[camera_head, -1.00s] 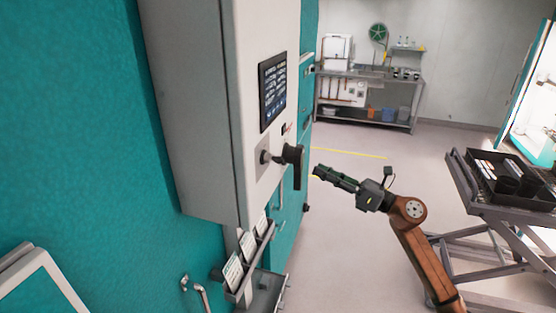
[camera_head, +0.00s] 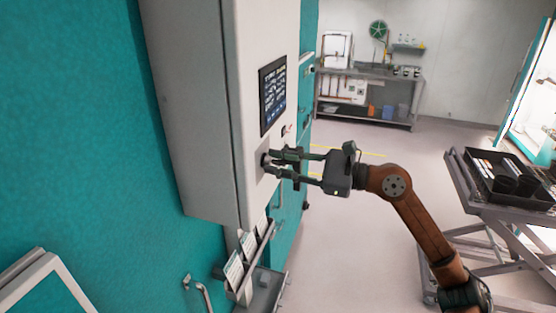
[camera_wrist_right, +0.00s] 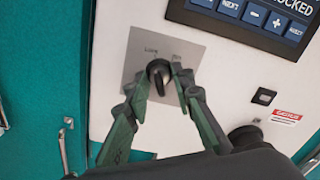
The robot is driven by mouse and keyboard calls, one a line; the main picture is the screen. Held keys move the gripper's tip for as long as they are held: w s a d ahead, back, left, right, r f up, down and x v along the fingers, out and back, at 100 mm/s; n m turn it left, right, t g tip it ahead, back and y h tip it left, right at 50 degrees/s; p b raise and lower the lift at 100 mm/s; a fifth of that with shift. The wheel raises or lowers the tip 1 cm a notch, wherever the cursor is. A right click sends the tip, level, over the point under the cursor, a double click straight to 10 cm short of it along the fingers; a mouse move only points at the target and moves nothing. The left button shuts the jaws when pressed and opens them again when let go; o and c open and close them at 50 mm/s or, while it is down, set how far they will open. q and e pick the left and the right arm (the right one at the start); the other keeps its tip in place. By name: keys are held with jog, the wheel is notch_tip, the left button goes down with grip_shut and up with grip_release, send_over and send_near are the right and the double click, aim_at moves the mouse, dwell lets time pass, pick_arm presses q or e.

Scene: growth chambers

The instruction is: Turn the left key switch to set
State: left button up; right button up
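The left key switch (camera_wrist_right: 158,70) is a small black knob on a square grey plate on the white control panel. Small labels sit above it; the left one looks like LOCK, the right one is too blurred to read. My right gripper (camera_wrist_right: 162,80) is open, its fingertips on either side of the knob. The left finger is close to the knob and a gap shows at the right one; contact cannot be told. In the head view my right gripper (camera_head: 269,164) reaches the panel from the right and mostly hides the switch. My left gripper is not in view.
A larger black handle (camera_wrist_right: 244,136) stands out from the panel beside the right finger. A screen (camera_head: 273,94) above ends in "OCKED". A card rack (camera_head: 250,265) hangs below. A cart with a black tray (camera_head: 480,185) stands at right; open floor lies between.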

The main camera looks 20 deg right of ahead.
jog(key=shift+c, duration=0.5)
grip_shut()
jog(key=shift+m, duration=0.4)
jog(key=m+p, duration=0.1)
jog(key=m, duration=0.3)
jog(key=shift+m, duration=0.4)
jog(key=m+p, duration=0.2)
jog(key=m, duration=0.4)
jog(key=shift+a, duration=0.1)
jog(key=shift+m, duration=0.3)
